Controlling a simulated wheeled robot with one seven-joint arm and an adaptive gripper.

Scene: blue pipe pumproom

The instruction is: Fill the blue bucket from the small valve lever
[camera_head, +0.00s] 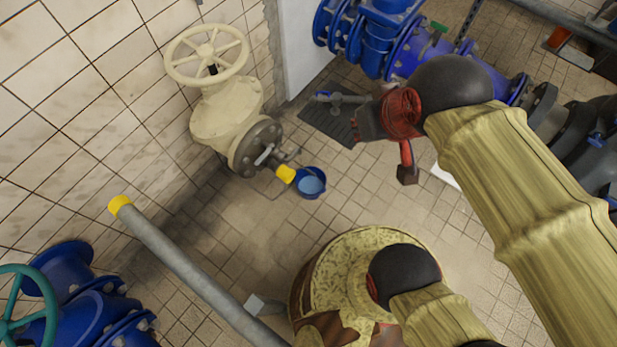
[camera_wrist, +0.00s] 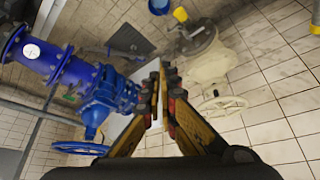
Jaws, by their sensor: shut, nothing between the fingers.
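The blue bucket (camera_head: 322,190) stands on the tiled floor just below the yellow-tipped outlet (camera_head: 286,173) of the cream valve (camera_head: 226,110). A lighter blue surface shows inside it; I cannot tell if that is water. The small valve lever (camera_head: 264,154) is a thin silver handle on the outlet stub, beside the dark flange. My gripper (camera_wrist: 161,72) is shut and empty, apart from the bucket and lever.
A large cream handwheel (camera_head: 206,55) tops the valve near the tiled wall. A grey pipe with a yellow end (camera_head: 120,206) crosses the lower left. Blue pipework (camera_head: 380,40) stands at the back. A dark floor grate (camera_head: 328,118) lies behind the bucket. Floor around the bucket is mostly clear.

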